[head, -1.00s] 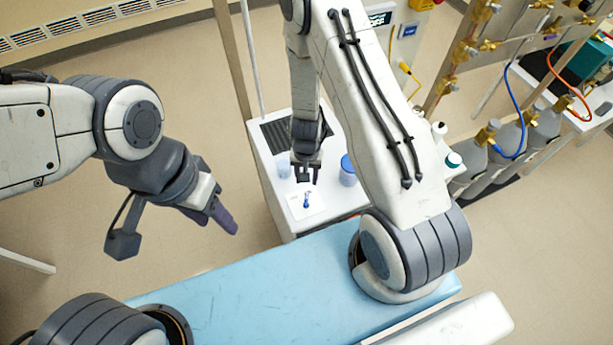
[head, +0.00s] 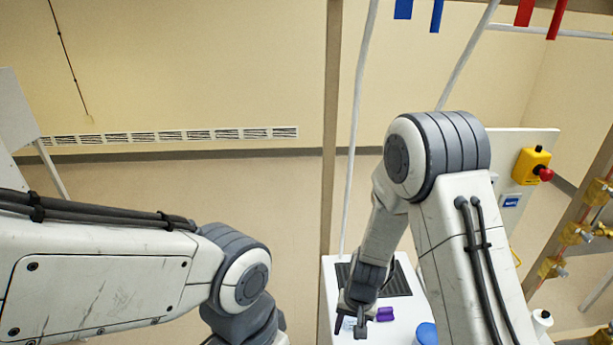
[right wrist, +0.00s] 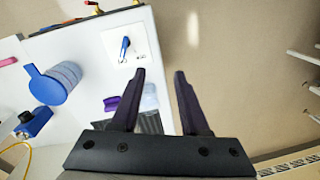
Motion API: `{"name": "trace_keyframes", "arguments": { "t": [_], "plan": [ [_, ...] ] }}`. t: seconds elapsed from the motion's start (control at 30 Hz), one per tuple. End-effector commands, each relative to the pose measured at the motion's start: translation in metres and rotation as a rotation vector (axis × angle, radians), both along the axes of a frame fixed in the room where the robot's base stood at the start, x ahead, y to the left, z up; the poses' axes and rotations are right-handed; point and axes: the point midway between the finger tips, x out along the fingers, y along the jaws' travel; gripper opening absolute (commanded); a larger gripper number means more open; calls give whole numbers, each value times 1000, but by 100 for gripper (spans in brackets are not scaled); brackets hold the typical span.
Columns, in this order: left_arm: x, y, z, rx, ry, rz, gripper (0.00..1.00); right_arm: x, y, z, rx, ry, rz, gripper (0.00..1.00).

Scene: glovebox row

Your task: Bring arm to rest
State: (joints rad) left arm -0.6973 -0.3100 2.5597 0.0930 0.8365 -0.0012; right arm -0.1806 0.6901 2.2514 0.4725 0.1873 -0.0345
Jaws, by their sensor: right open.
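My right arm comes in from the lower right of the head view and bends down at its elbow. My right gripper (head: 358,328) is low in that view, over the near part of a white-topped bench (head: 328,285). The fingers point past the bench edge toward bare floor. My left arm comes in from the left of the head view, and its far end and gripper are cut off by the bottom edge.
The bench bears a blue-lidded jar (right wrist: 46,88), a purple item (head: 385,314), a pale translucent container (right wrist: 150,98), a dark ribbed mat (head: 400,284) and a white square (right wrist: 142,38) with a blue item. A yellow emergency-stop box (head: 531,166) and brass valves (head: 573,234) are at right.

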Motion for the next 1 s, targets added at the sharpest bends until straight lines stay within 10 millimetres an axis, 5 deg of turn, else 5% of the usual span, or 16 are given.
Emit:
{"name": "trace_keyframes", "arguments": {
  "t": [0.03, 0.3, 0.6, 1.0],
  "plan": [
    [0, 0, -28, 1, 1, 0, 50, -6, 20, 2, 20, -18, 83, 45],
    [0, 0, -93, 0, 0, 2, 50, -85, 75, 50, 56, -36, 490, 45],
    [0, 0, -144, 0, 0, 3, 50, -171, 67, 64, 12, -59, 819, 45],
    [0, 0, -148, 0, 0, 3, 50, -188, 58, 68, -8, -62, 884, 45]
  ]
}}
